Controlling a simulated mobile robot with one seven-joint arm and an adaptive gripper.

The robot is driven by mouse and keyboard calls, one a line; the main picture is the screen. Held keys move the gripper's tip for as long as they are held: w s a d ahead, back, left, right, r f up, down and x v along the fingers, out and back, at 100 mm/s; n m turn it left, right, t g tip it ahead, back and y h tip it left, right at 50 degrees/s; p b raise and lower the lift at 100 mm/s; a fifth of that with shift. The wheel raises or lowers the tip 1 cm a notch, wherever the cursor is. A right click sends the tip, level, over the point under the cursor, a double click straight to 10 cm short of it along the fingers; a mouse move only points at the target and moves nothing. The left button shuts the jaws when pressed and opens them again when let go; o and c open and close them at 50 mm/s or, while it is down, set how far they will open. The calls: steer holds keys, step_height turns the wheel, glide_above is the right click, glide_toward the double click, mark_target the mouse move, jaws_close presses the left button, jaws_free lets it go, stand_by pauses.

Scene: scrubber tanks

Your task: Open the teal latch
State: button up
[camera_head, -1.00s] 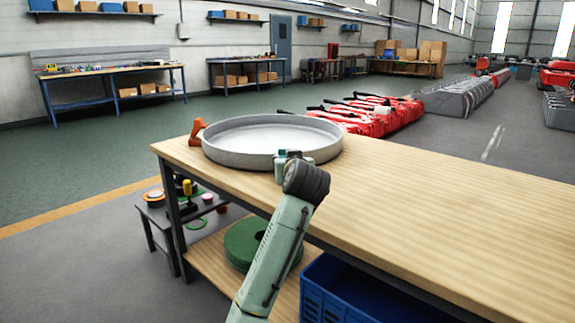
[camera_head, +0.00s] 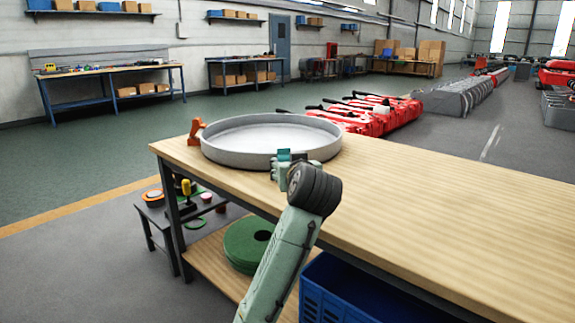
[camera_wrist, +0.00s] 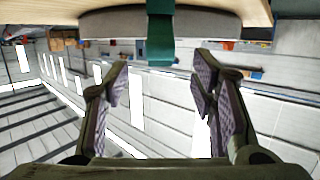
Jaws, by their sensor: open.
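The teal latch (camera_head: 284,155) is on the near side of the round grey tank (camera_head: 232,155), which stands on the wooden bench. My gripper (camera_head: 281,173) is just in front of the latch and partly overlaps it in the head view. In the wrist view the teal latch (camera_wrist: 160,38) hangs from the top of the picture, in front of the tank's wall (camera_wrist: 110,25). The two fingers of my gripper (camera_wrist: 162,78) are spread apart and empty. The latch lies between and beyond the fingertips, with no contact visible.
An orange latch (camera_head: 196,131) is on the tank's left side. The wooden bench (camera_head: 420,205) is bare to the right. Below are green discs (camera_head: 240,246) and a blue crate (camera_head: 350,295). A small table with tools (camera_head: 155,200) stands at the left.

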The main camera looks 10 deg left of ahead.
steer(key=v, duration=0.5)
steer(key=shift+s, duration=0.1)
